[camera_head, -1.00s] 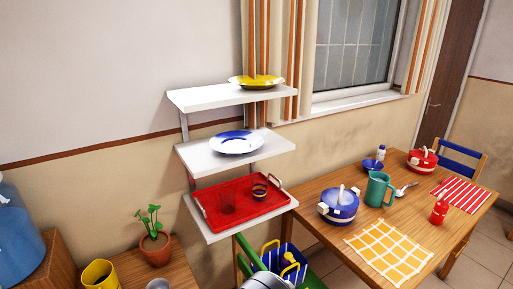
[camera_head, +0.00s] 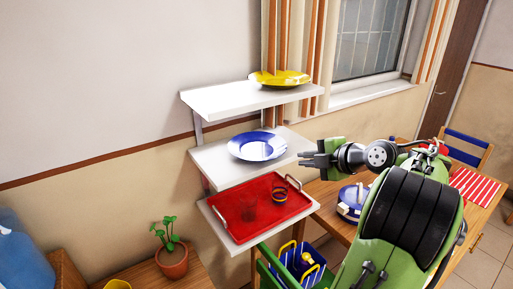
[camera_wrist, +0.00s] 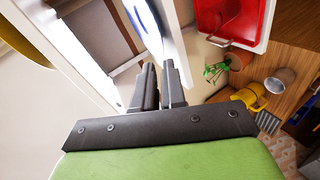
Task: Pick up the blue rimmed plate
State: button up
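The blue rimmed plate (camera_head: 257,146), white in the middle, lies on the middle white shelf (camera_head: 215,172). In the wrist view the plate (camera_wrist: 147,28) shows nearly edge-on, just ahead of the fingertips. My gripper (camera_head: 304,158) is to the right of the plate at about shelf height, with its fingers pointing left at the rim. In the wrist view its two fingers (camera_wrist: 160,72) stand a little apart with nothing seen held between them. A small gap to the rim shows in the head view.
A yellow plate (camera_head: 280,79) lies on the top shelf (camera_head: 235,99) above. A red tray (camera_head: 238,228) with cups is on the bottom shelf. A potted plant (camera_head: 172,262) stands below left. My arm covers much of the dining table at right.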

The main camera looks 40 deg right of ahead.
jog(key=p+x, duration=0.1)
jog(key=x, duration=1.3)
jog(key=shift+w+f+p, duration=0.2)
jog(key=shift+w+p, duration=0.1)
jog(key=shift+p, duration=0.05)
jog(key=shift+s+a+r, duration=0.1)
jog(key=shift+s+a, duration=0.05)
jog(key=shift+s, duration=0.05)
grip_shut()
jog(key=shift+r, duration=0.1)
